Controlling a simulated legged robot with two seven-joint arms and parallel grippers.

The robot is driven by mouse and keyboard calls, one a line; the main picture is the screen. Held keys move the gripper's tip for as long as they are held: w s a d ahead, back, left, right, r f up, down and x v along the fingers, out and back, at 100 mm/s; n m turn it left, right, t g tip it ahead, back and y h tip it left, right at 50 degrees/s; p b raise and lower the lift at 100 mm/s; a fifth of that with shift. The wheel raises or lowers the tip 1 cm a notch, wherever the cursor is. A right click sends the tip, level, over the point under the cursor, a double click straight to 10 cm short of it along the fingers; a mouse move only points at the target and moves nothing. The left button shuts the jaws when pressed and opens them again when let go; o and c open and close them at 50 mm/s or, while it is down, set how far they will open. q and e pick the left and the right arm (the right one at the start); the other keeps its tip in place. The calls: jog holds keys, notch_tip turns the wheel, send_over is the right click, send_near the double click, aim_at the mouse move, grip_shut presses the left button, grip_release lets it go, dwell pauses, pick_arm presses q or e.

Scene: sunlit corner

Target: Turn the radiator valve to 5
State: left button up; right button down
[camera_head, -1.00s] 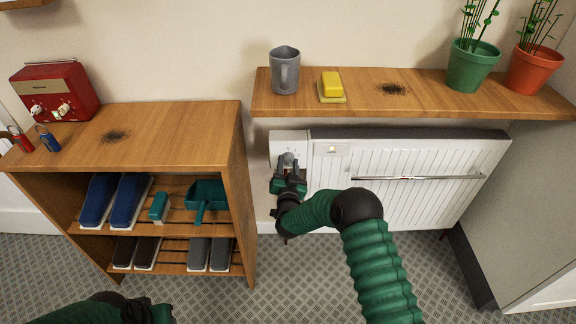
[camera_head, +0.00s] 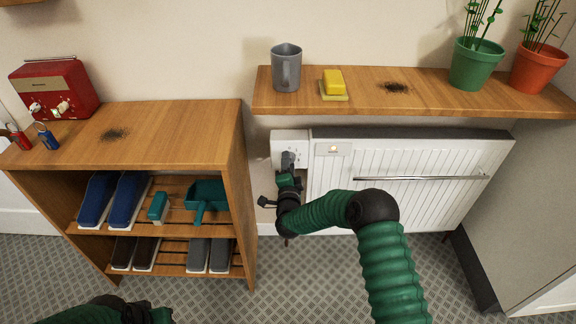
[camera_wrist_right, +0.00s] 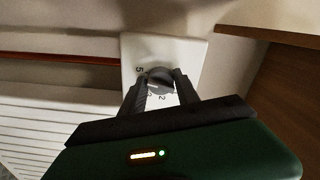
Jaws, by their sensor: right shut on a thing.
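The white radiator (camera_head: 410,185) stands under the wooden shelf. Its valve plate (camera_head: 290,137) is at its left end. In the right wrist view the grey valve knob (camera_wrist_right: 160,78) sits on the white plate (camera_wrist_right: 188,50), with a 5 at its left and a 2 below it; other marks are hidden or too small. My right gripper (camera_head: 288,163) is at the knob, its fingers shut on the knob's two sides; the fingertips also show in the right wrist view (camera_wrist_right: 160,82). Part of my left arm shows at the bottom left of the head view; its jaws are not clear.
A grey mug (camera_head: 286,68), a yellow block on a dish (camera_head: 333,83) and two plant pots (camera_head: 475,64) stand on the shelf (camera_head: 430,95) above. A wooden shoe rack (camera_head: 185,135) stands close at the left. The tiled floor (camera_head: 270,290) is clear.

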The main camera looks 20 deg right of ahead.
jog(key=shift+d+f+m, duration=0.1)
jog(key=shift+f+m, duration=0.15)
jog(key=shift+m, duration=0.65)
jog(key=shift+s, duration=0.1)
jog(key=c, duration=1.3)
grip_release()
jog(key=o, duration=0.4)
jog(key=shift+d+r, duration=0.1)
